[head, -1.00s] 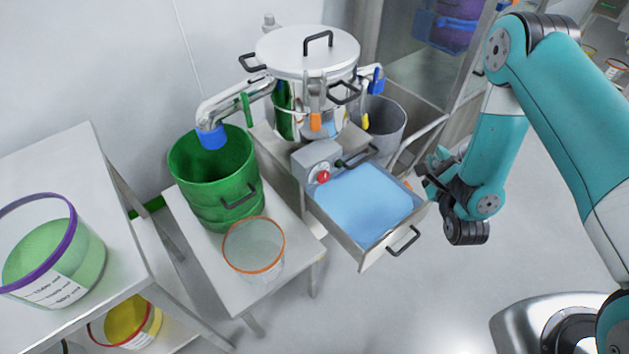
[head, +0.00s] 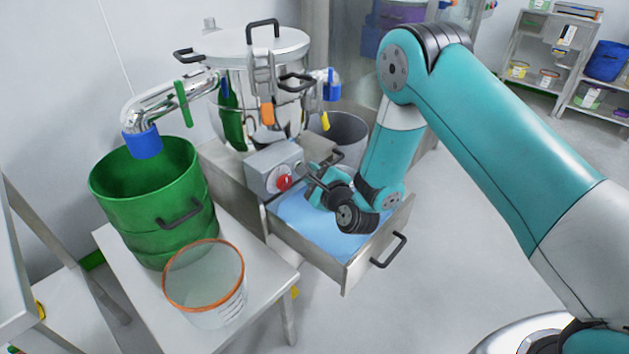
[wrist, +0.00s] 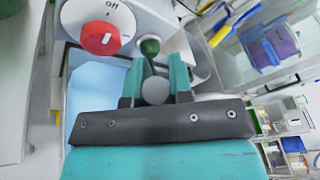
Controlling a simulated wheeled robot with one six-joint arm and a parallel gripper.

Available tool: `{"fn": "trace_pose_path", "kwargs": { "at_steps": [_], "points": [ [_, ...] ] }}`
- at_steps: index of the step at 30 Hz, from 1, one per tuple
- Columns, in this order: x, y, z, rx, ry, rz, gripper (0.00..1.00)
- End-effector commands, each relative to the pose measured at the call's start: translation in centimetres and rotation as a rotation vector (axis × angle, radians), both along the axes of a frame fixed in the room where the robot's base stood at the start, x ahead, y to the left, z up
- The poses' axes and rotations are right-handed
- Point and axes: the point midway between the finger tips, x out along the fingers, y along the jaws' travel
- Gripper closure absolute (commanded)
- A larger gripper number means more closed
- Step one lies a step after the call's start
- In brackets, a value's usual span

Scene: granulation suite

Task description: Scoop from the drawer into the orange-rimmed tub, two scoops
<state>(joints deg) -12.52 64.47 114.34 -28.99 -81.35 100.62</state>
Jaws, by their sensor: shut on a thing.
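The open drawer (head: 325,262) has a metal front with a black handle and holds a light blue fill. The orange-rimmed tub (head: 206,302) is clear, looks empty and stands on the white side table, left of the drawer. My gripper (head: 320,184) is over the drawer, low near the blue fill. In the wrist view my gripper (wrist: 155,82) is shut on a small, dark, rounded thing, probably the scoop's handle (wrist: 154,90). The scoop's bowl is not clearly visible, so I cannot tell whether it touches the fill or carries any.
A green drum (head: 150,205) stands behind the tub under a blue-ended pipe (head: 142,142). A control box with a red knob (head: 284,182) sits at the drawer's back left. A steel vessel (head: 265,75) and grey bin (head: 340,130) are behind. Floor right of the drawer is clear.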

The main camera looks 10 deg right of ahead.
Motion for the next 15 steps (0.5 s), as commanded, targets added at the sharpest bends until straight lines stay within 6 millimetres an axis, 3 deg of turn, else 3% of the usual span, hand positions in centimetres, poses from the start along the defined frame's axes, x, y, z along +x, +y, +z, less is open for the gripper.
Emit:
{"fn": "trace_pose_path", "kwargs": {
  "at_steps": [15],
  "points": [
    [0.4,-0.5,-3.9,0.055,0.048,-0.002,1.0]
  ]
}}
